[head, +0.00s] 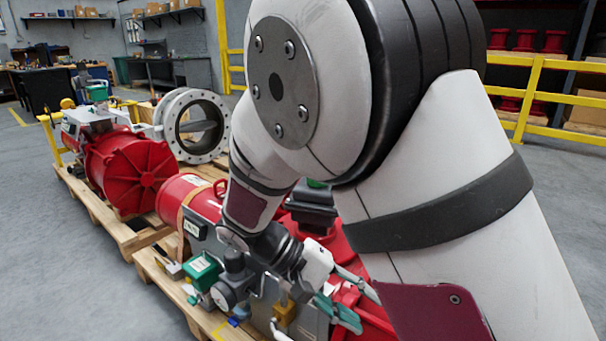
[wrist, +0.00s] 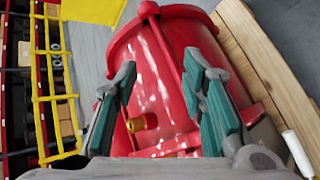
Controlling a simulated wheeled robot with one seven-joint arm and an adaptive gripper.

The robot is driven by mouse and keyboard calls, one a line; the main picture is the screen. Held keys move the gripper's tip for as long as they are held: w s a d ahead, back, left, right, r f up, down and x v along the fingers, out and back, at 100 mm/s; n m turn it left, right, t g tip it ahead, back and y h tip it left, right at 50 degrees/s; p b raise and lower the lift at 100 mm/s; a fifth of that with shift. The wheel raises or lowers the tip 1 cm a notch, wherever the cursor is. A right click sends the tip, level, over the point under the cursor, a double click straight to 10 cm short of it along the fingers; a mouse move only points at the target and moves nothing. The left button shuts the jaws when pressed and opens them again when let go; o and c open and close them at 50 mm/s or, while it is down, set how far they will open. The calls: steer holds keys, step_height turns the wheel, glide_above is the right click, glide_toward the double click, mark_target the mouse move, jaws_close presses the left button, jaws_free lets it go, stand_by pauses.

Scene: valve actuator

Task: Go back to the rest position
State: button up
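In the wrist view my gripper (wrist: 158,75) is open, its two teal-padded fingers spread apart with nothing between them. A red actuator cylinder (wrist: 160,50) fills the view beyond the fingers, with a small brass fitting (wrist: 142,122) on it. In the head view my arm reaches down over the valve actuator on the pallet, and my gripper (head: 342,308) is low beside its red body (head: 358,322). My arm hides much of the actuator there. I cannot tell from these views whether a finger touches it.
A second red actuator (head: 128,168) and a grey flanged valve (head: 196,127) stand on wooden pallets (head: 112,222) at left. A green box (head: 202,271) sits near my wrist. Yellow railing (head: 535,95) runs behind at right. Grey floor (head: 40,220) at left is clear.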

steer(key=s+d+r+m+y, duration=0.1)
steer(key=s+d+r+y, duration=0.6)
steer(key=s+d+r, duration=0.4)
steer(key=s+a+t+y, duration=0.1)
steer(key=s+t+y, duration=0.25)
steer(key=s, duration=0.95)
step_height(320, 180, up, 37)
steer(key=t+p, duration=0.3)
steer(key=p, duration=3.2)
steer(key=shift+s+f, duration=0.15)
steer(key=shift+f, duration=0.05)
steer(key=shift+c, duration=0.6)
